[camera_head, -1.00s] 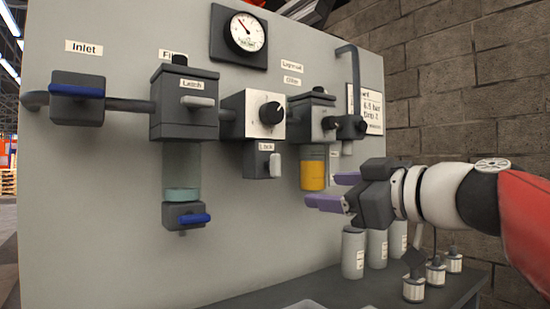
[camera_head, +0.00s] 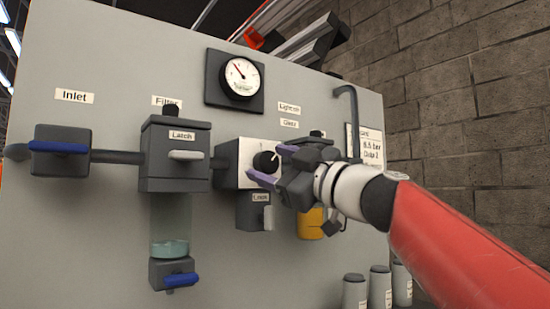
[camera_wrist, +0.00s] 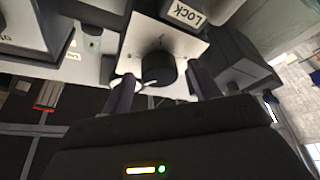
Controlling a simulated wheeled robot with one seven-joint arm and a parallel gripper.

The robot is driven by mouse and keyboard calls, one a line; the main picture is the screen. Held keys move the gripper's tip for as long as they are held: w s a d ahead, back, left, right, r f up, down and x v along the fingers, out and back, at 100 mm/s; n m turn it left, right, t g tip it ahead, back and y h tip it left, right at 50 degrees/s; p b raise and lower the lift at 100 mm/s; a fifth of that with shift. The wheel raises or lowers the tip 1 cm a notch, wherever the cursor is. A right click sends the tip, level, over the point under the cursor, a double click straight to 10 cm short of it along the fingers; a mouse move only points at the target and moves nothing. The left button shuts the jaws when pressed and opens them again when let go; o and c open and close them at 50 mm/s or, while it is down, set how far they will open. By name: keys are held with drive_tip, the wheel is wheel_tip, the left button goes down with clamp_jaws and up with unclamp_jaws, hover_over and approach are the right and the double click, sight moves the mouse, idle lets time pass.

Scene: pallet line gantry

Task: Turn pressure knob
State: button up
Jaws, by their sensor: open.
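The pressure knob (camera_head: 265,162) is a round black knob on a white square plate (camera_head: 243,155) in the middle of the panel. In the wrist view the knob (camera_wrist: 158,68) shows near the two fingers, with its white plate behind it. My gripper (camera_head: 268,163) is open, its purple fingers at the knob, one above and one below it in the head view. Whether the fingers touch the knob I cannot tell. The round pressure gauge (camera_head: 240,77) is above, with a red needle pointing to the upper left.
The lock block (camera_head: 250,212) hangs just under the knob. The filter housing (camera_head: 174,165) stands to the left and the inlet valve (camera_head: 62,150) farther left. The yellow lubricator bowl (camera_head: 311,223) is below my gripper. Several grey canisters (camera_head: 380,288) stand at lower right.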

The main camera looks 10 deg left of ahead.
drive_tip(key=c, duration=1)
drive_tip(key=shift+f, duration=0.1)
